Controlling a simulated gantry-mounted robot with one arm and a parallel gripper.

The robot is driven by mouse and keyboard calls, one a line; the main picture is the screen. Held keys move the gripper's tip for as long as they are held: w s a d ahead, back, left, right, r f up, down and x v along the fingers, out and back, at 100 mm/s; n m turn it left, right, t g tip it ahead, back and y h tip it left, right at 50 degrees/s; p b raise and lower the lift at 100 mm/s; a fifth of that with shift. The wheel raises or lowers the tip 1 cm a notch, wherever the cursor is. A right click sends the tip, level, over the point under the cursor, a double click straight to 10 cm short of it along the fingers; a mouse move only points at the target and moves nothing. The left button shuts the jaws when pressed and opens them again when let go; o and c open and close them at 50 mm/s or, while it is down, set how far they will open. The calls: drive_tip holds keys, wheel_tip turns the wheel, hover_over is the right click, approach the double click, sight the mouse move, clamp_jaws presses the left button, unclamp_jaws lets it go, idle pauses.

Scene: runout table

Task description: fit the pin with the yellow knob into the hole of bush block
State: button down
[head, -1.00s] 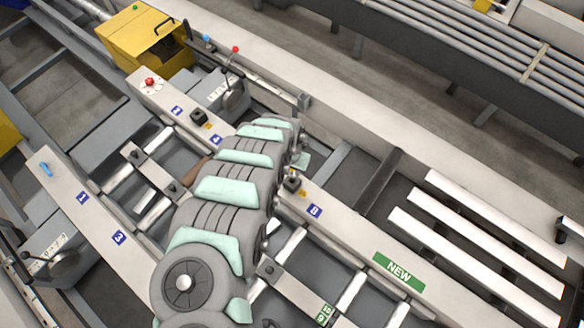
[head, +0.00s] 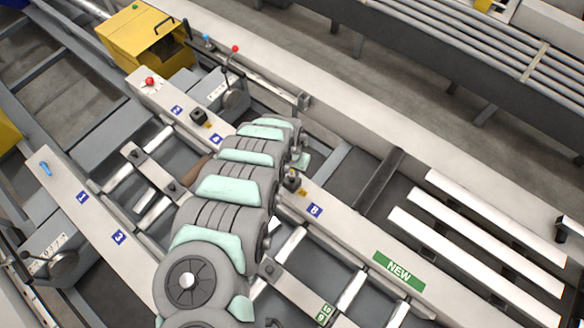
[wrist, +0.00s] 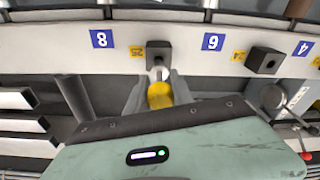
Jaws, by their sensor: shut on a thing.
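In the wrist view the yellow knob (wrist: 160,95) sits between the fingers of my gripper (wrist: 158,88), which is shut on it. A short pale length of the pin shows beyond the knob, pointing at the dark bush block (wrist: 158,52) between labels 8 and 6. The pin end overlaps the block's lower face in the picture; I cannot tell whether it touches or has entered the hole. The block also shows in the head view (head: 292,182), beside label 8. There my arm hides the knob and the fingers.
A second dark block (wrist: 263,60) stands between labels 6 and 4. A lever with a red ball (head: 235,49) and a yellow box (head: 148,40) stand farther back. White slats (head: 480,245) lie right of the rail. Rollers (head: 352,292) run below.

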sight(292, 174)
drive_tip(key=shift+f+b, duration=1.85)
drive_tip(key=shift+f, duration=0.75)
drive_tip(key=c, duration=1)
unclamp_jaws()
drive_tip(key=shift+r, duration=0.15)
drive_tip(key=r, duration=0.3)
drive_tip(key=s+r+p, duration=0.1)
drive_tip(key=r, duration=0.3)
drive_tip(key=r+p, duration=0.1)
drive_tip(key=r, duration=0.2)
drive_tip(key=shift+s+a+r, duration=0.15)
drive_tip(key=shift+a+r, duration=0.1)
